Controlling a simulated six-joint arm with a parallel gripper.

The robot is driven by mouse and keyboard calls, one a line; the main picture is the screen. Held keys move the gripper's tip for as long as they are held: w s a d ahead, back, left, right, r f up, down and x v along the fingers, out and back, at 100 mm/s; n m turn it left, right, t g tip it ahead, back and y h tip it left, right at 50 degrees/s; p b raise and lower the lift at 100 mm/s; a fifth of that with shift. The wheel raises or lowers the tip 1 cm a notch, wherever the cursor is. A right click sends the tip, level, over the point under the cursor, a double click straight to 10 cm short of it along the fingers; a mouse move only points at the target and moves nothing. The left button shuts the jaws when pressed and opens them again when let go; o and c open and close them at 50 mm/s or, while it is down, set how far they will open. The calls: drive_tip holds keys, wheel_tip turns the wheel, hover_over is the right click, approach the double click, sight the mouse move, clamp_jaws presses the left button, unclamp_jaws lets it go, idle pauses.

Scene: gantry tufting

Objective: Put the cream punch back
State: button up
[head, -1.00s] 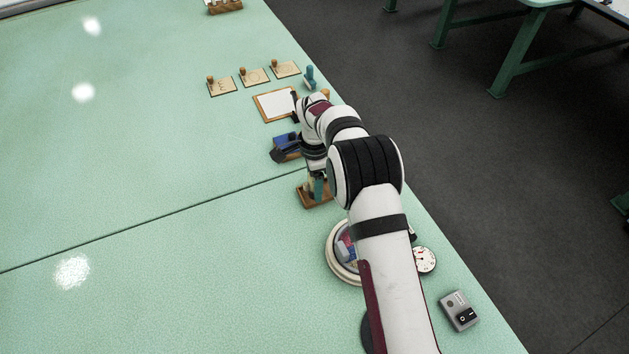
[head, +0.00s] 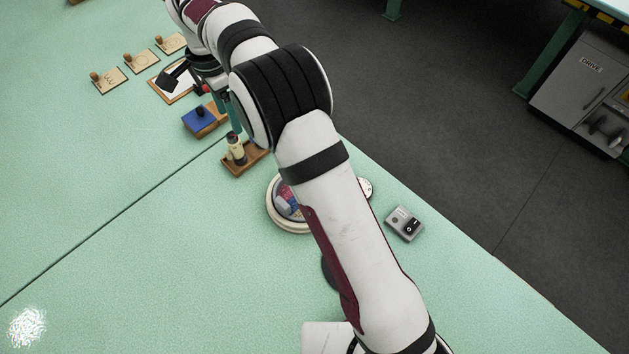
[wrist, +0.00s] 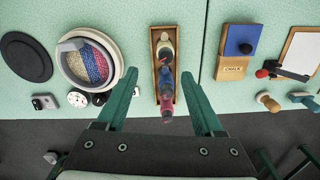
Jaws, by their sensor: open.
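The cream punch (head: 237,153) stands in the wooden rack (head: 257,161), at its near-left part in the head view. In the wrist view the cream punch (wrist: 166,48) is at the far end of the rack (wrist: 155,34), with a blue punch (wrist: 165,78) and a dark pink one (wrist: 167,104) in line with it. My gripper (wrist: 158,74) is open and empty. Its green fingers are on either side of the rack as seen from above, apart from the punches. My arm partly hides the rack in the head view.
A blue pad on a chalk box (wrist: 235,58) is right of the rack. A round bowl (wrist: 87,58) with coloured contents is left of it. Beyond are a white-sheeted board (wrist: 303,48), a dark disc (wrist: 26,56), a gauge (wrist: 77,99) and a switch box (head: 404,223).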

drive_tip(key=s+d+r+n+y, duration=0.1)
drive_tip(key=s+d+r, duration=0.45)
drive_tip(key=d, duration=0.25)
drive_tip(key=s+d+r+n, duration=0.1)
drive_tip(key=s+d+r, duration=0.45)
drive_tip(key=d, duration=0.35)
drive_tip(key=s+d+f+n, duration=0.1)
drive_tip(key=s+d+f, duration=0.1)
drive_tip(key=s, duration=0.8)
drive_tip(key=s+d+f+n, duration=0.2)
drive_tip(key=s+d, duration=0.3)
drive_tip(key=s, duration=0.5)
drive_tip(key=shift+f+y, duration=0.4)
drive_tip(key=shift+f, duration=0.05)
drive_tip(key=shift+d, duration=0.1)
